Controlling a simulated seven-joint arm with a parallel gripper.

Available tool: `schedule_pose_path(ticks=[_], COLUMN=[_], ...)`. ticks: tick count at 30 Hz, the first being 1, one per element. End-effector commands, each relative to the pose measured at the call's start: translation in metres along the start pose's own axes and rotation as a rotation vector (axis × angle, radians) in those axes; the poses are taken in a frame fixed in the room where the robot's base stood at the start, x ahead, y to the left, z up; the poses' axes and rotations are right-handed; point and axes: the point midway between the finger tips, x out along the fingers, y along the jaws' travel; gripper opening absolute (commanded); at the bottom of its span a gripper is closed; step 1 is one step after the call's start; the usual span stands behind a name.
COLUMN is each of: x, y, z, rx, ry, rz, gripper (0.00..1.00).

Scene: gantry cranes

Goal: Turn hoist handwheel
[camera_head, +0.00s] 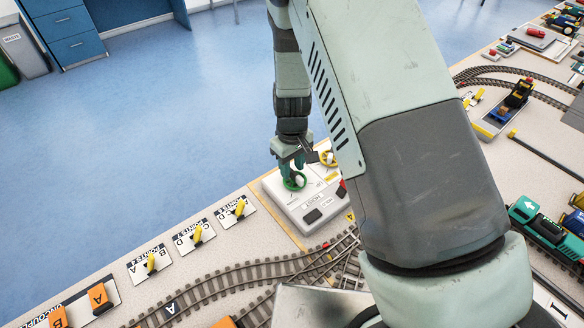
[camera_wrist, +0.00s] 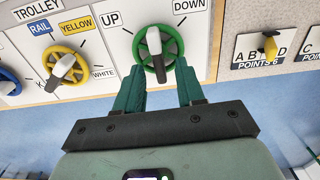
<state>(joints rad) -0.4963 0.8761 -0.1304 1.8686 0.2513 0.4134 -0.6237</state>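The hoist handwheel (camera_wrist: 177,46) is a green ring with a white-topped, dark bar handle, between the UP and DOWN marks in the wrist view. The bar's dark end points toward my gripper. In the head view the handwheel (camera_head: 293,184) sits on the white control box (camera_head: 312,222) labelled HOIST. My gripper (camera_wrist: 161,72) has its two teal fingers spread apart, overlapping the near left and right sides of the wheel, with the bar end between them. I cannot tell if they touch the rim. In the head view my gripper (camera_head: 291,164) is right at the handwheel.
A yellow trolley wheel (camera_wrist: 77,60) is close on the left in the wrist view. Points levers (camera_head: 240,209) line the table edge beside the box. Rail tracks (camera_head: 205,293) run in front of it. The blue floor (camera_head: 130,150) beyond the edge is open.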

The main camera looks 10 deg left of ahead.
Motion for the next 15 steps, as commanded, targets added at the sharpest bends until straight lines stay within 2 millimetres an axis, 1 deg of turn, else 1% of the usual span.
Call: schedule_pose_path(ticks=[1, 5, 13, 14, 15], x=[0.0058, 0.0126, 0.0138, 0.0137, 0.0137], y=[0.0001, 0.0001, 0.0001, 0.0001, 0.0001], z=[0.0001, -0.0002, -0.0003, -0.0003, -0.0003], rx=[0.0, 0.0, 0.0, 0.0, 0.0], ry=[-0.001, 0.001, 0.001, 0.001, 0.001], rz=[0.0, 0.0, 0.0, 0.0, 0.0], gripper=[0.38, 0.38, 0.38, 0.35, 0.29])
